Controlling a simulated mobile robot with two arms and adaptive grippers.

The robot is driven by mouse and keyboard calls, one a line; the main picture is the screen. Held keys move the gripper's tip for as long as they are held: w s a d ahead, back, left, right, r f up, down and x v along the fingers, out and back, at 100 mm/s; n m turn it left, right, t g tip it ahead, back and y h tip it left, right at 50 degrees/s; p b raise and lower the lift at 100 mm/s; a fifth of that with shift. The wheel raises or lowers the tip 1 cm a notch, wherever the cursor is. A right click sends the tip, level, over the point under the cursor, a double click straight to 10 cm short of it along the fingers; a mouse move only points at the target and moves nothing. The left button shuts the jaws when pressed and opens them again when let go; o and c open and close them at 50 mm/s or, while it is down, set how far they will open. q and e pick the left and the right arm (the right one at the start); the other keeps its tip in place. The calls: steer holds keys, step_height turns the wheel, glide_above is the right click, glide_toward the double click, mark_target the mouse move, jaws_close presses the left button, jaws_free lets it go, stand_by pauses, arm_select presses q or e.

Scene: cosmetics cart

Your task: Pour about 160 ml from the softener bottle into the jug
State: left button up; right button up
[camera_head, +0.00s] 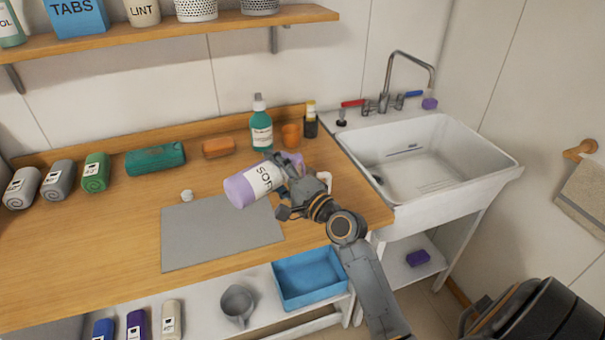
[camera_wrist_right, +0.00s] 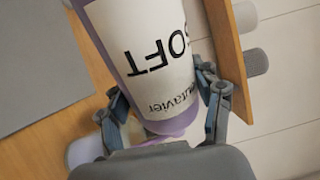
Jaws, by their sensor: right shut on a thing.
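The softener bottle (camera_head: 240,191) is pale purple with a white label reading "SOFT". My right gripper (camera_head: 290,172) is shut on it near its neck end and holds it steeply tilted above the counter, with the base toward the lower left. In the right wrist view, the bottle (camera_wrist_right: 150,50) is between the fingers of my right gripper (camera_wrist_right: 165,115). A grey jug (camera_head: 237,303) with a handle stands on the lower shelf. A white piece by the gripper (camera_head: 324,178) is mostly hidden, so I cannot tell what it is. The left gripper is not in view.
A grey mat (camera_head: 215,240) lies on the counter, with a small white cap (camera_head: 187,195) at its back edge. A green bottle (camera_head: 261,125), orange cup (camera_head: 291,135) and dark bottle (camera_head: 310,122) stand at the back. The sink (camera_head: 480,160) is at the right.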

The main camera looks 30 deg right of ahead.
steer(key=shift+d+m+p, duration=0.15)
steer(key=shift+m+p, duration=0.35)
steer(key=shift+m, duration=0.3)
stand_by(1.4)
steer(key=shift+r, duration=0.1)
stand_by(0.5)
